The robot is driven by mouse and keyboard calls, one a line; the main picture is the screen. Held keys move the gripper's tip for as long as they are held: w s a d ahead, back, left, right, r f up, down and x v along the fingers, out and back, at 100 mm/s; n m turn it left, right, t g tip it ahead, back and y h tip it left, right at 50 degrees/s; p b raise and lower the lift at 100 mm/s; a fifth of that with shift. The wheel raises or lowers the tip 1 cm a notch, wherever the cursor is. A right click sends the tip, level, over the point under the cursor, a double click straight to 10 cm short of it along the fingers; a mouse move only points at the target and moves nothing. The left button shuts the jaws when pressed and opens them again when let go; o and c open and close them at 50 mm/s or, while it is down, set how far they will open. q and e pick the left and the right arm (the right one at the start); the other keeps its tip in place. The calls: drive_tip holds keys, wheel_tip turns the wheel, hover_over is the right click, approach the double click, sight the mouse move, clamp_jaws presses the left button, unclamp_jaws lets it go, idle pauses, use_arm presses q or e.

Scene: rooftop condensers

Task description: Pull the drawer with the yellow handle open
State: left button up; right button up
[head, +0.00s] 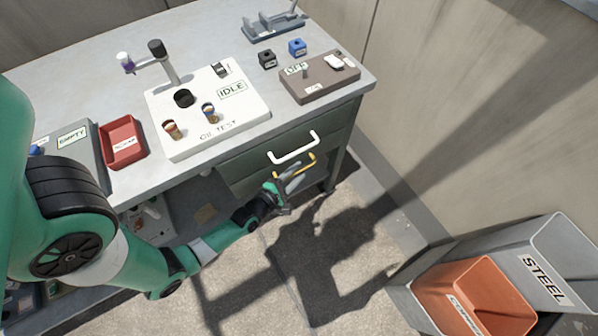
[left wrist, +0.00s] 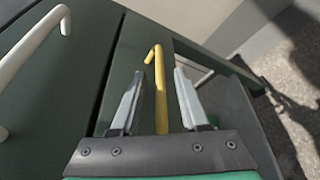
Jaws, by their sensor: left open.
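The yellow handle (head: 309,162) is on the lower drawer of the dark green bench cabinet, just below a white handle (head: 293,153) on the upper drawer. The lower drawer front (head: 237,184) looks flush with the cabinet. My left gripper (head: 293,180) is at the yellow handle and partly covers it. In the left wrist view the jaws of my left gripper (left wrist: 159,95) are apart, with the yellow handle (left wrist: 158,70) between the two fingers. I see a gap on each side of the bar. My right gripper is not in view.
The white handle (left wrist: 38,42) is to the left in the left wrist view. The worktop carries a white test panel (head: 172,143), a red tray (head: 123,142) and a brown block (head: 318,91). An orange bin (head: 458,285) and a grey bin (head: 526,235) stand at lower right. Floor before the drawers is clear.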

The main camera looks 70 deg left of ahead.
use_arm(q)
drive_tip(key=shift+w+a+f, duration=0.15)
drive_tip(key=shift+w+a, duration=0.15)
drive_tip(key=shift+w, duration=0.25)
clamp_jaws()
idle(1.0)
